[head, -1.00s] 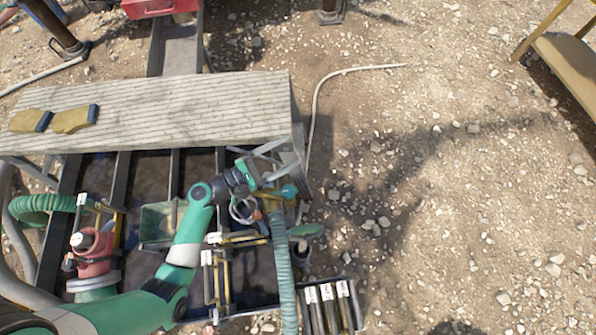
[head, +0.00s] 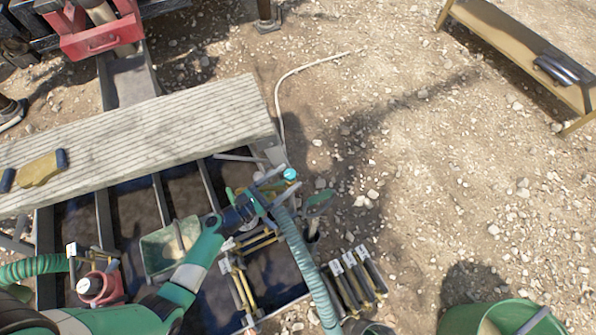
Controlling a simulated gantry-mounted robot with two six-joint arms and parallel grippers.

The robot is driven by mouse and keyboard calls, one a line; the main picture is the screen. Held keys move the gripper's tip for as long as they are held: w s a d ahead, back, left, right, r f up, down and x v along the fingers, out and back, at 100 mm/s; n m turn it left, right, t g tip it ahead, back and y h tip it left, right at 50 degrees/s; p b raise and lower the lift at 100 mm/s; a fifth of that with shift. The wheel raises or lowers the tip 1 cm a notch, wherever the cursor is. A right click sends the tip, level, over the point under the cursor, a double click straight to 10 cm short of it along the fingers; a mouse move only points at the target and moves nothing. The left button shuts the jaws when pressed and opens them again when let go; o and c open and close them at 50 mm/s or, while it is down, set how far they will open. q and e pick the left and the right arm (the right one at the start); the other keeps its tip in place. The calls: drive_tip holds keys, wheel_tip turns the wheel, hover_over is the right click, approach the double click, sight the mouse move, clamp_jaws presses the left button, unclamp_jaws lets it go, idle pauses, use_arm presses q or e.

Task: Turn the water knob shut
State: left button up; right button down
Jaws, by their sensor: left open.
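A small round bright-cyan piece (head: 290,174), which looks like the water knob, shows at the right end of the mud tank (head: 180,195), near the end of the ribbed board. My left gripper (head: 277,186) is open, with its grey fingers just left of and below the cyan piece. The fingers look empty. I cannot tell whether they touch the knob or only overlap it in this view. The knob's base and fitting are mostly hidden behind my gripper. My right gripper is not in view.
A ribbed board (head: 140,135) covers the tank's back. A green ribbed hose (head: 305,262) runs down beside my wrist. A green scoop (head: 163,248) lies left of my arm. Labelled tools (head: 357,280) stand at front right. Gravel ground at right is open.

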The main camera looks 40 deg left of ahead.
use_arm(q)
drive_tip(key=w, duration=0.3)
drive_tip(key=w+b, duration=0.1)
drive_tip(key=w, duration=0.1)
drive_tip(key=shift+d, duration=0.25)
drive_tip(key=shift+c, duration=0.2)
drive_tip(key=shift+r, duration=0.1)
clamp_jaws()
